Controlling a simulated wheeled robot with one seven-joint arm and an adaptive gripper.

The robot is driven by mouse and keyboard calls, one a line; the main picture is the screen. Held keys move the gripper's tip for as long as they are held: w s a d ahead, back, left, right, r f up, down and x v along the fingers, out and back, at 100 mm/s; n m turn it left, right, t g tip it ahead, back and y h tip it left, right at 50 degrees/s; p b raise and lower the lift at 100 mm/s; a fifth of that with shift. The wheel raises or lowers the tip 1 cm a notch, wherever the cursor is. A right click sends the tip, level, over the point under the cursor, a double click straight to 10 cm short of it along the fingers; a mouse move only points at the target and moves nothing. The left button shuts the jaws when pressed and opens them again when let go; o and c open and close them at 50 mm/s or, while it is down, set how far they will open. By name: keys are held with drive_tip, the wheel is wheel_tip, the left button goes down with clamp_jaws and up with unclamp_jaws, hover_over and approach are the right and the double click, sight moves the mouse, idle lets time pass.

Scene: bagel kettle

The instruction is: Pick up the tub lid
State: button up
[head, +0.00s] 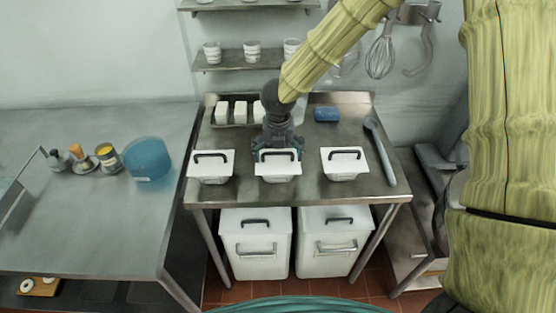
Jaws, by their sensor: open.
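Three white tubs with white lids and dark arched handles stand in a row along the front of the steel table (305,187). They are the left tub lid (225,168), the middle tub lid (278,171) and the right tub lid (342,167). My gripper (278,155) is open and points down at the middle lid, at its handle. Its fingers overlap the back part of that lid in the picture. I cannot tell whether they touch the handle. My gripper hides part of the table behind the middle tub.
Behind stand several white blocks (222,113) and a blue roll (326,114). A grey spoon-like tool (380,150) lies at the right. Two white bins (255,262) stand below. A wall shelf (250,65) holds cups. The left counter (90,215) has a blue tub (147,159) and wide free room.

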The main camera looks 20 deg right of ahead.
drive_tip(key=c, duration=0.8)
drive_tip(key=shift+r, duration=0.1)
